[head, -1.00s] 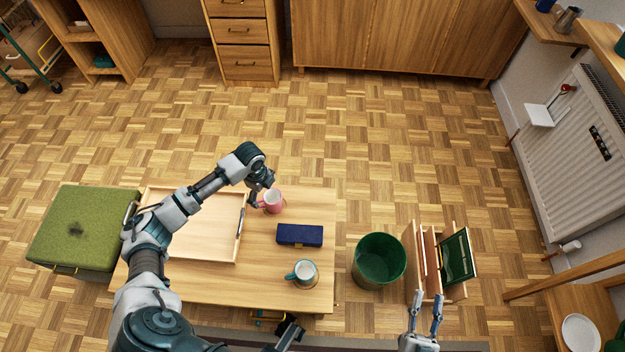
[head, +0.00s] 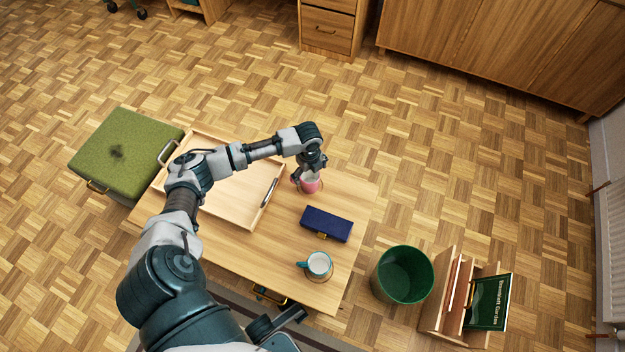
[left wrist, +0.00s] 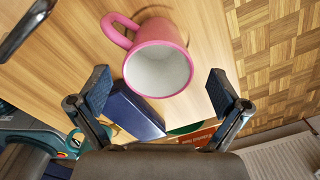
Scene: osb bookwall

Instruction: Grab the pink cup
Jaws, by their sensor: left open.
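The pink cup (head: 310,184) stands upright on the low wooden table (head: 350,200) near its far edge, partly covered by my left gripper in the head view. In the left wrist view the cup (left wrist: 158,62) shows its white inside and its handle at upper left. My left gripper (head: 308,174) is over the cup. In the left wrist view its two open fingers (left wrist: 155,92) stand apart on either side of the cup's rim, with gaps between. My right gripper is not in view.
A wooden tray (head: 262,207) lies left of the cup. A dark blue case (head: 326,224) and a teal-handled mug (head: 319,265) stand nearer on the table. A green bin (head: 403,274) and a wooden book rack (head: 447,300) stand on the floor to the right.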

